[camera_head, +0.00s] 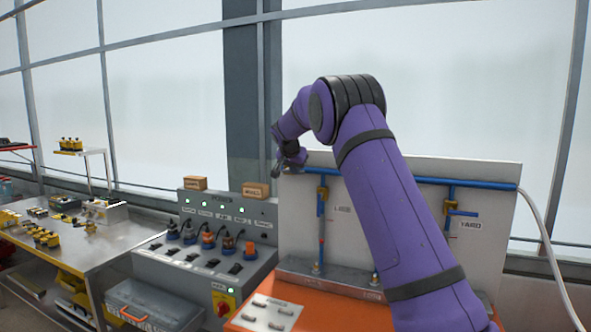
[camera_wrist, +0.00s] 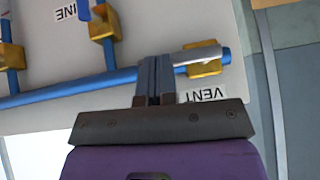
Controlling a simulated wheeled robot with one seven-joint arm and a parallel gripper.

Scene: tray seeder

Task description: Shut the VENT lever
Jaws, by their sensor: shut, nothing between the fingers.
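The VENT lever (camera_wrist: 195,57) is a grey bar on a yellow valve body (camera_wrist: 207,67) at the end of a blue pipe (camera_wrist: 70,90) in the wrist view. It lies roughly along the pipe, its free end towards my fingers. The upside-down VENT label (camera_wrist: 203,95) is just below. My gripper (camera_wrist: 155,62) is shut and empty, its fingertips over the pipe beside the lever's free end; I cannot tell if they touch. In the head view my gripper (camera_head: 280,168) is at the panel's upper left corner, where the lever cannot be made out.
The pale panel (camera_head: 495,250) also carries a LINE valve (camera_head: 321,207) and a YARD valve (camera_head: 450,207). A grey POWER console (camera_head: 190,275) with plugs and switches stands to the left.

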